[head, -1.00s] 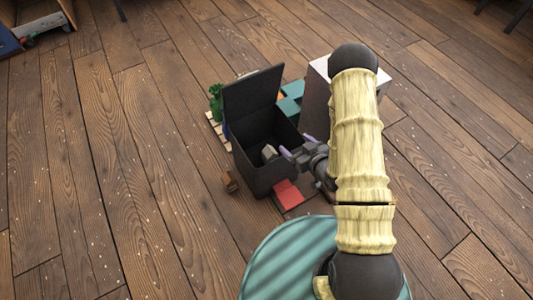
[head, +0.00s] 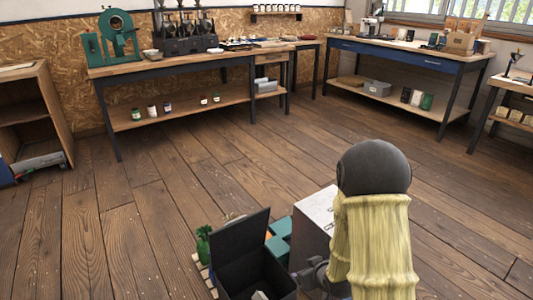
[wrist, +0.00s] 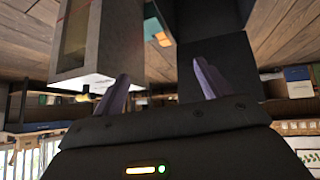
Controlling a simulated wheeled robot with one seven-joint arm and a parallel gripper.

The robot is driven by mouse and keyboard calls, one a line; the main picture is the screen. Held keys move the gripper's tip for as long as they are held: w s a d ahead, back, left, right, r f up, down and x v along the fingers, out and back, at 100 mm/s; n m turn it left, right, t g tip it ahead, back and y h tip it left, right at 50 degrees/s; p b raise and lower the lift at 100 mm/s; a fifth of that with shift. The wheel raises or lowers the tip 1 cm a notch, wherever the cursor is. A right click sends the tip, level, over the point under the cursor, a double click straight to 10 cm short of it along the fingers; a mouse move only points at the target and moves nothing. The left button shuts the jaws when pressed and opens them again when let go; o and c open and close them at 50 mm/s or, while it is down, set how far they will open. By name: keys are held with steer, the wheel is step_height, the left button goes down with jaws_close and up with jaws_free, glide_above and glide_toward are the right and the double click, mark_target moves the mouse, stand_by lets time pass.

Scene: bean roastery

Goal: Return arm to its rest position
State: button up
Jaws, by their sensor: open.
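My gripper (wrist: 162,80) is open in the wrist view, with its two purple-grey fingers apart and nothing between them. In the head view my arm, with its pale ribbed sleeve and dark joint, stands at the lower right. Only a dark grey part of the wrist shows beside it, and the fingertips are not clear there. A black bin (head: 238,280) with its lid (head: 238,240) raised stands just left of my wrist. A small pale object (head: 260,296) lies inside it, cut off by the frame's edge.
A pale-topped grey box (head: 316,212) stands behind my wrist, close to my arm. A green plant-like item (head: 203,245) and a teal item (head: 279,240) are by the bin. Workbenches (head: 190,65) line the back. Wooden floor (head: 140,200) is clear to the left and beyond.

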steer(key=s+d+r+m+g+h, duration=0.25)
steer(key=s+r+m+g, duration=0.25)
steer(key=s+r, duration=0.95)
step_height(320, 180, up, 37)
steer(key=p, duration=3.8)
steer(key=shift+s+g+p, duration=0.25)
steer(key=shift+g+p, duration=0.05)
steer(key=shift+a, duration=0.1)
